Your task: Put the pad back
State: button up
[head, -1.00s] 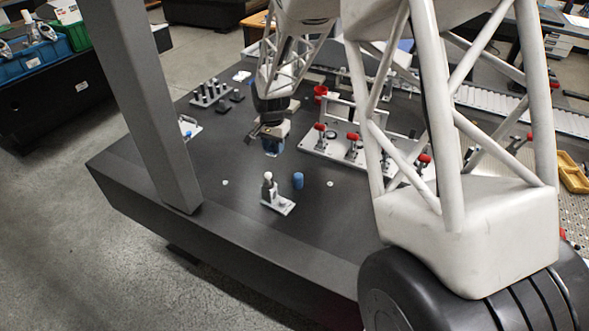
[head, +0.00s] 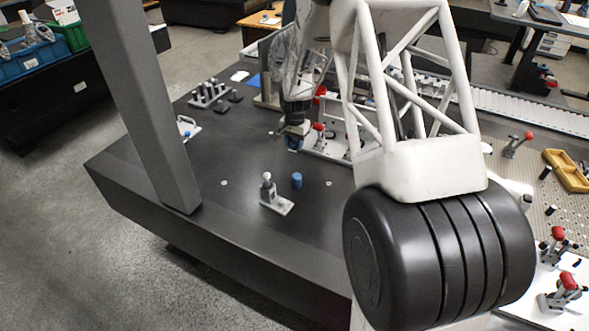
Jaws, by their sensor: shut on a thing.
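My gripper (head: 296,133) is above the dark table, in front of the white fixture plate. My arm hides part of the area behind and to the right of the gripper.
A blue cylinder (head: 297,180) stands near a small grey stand with a white ball top (head: 267,188). A rack of dark pegs (head: 210,93) stands at the back left. A red-handled clamp (head: 319,130) is close to the gripper's right. The table's front left is clear.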

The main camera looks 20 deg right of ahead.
send_over(295, 169)
jog(key=shift+w+f, duration=0.2)
jog(key=shift+f, duration=2.95)
jog(key=shift+f, duration=1.85)
jog(key=shift+f, duration=0.2)
jog(key=o, duration=0.8)
jog(key=shift+r, duration=0.1)
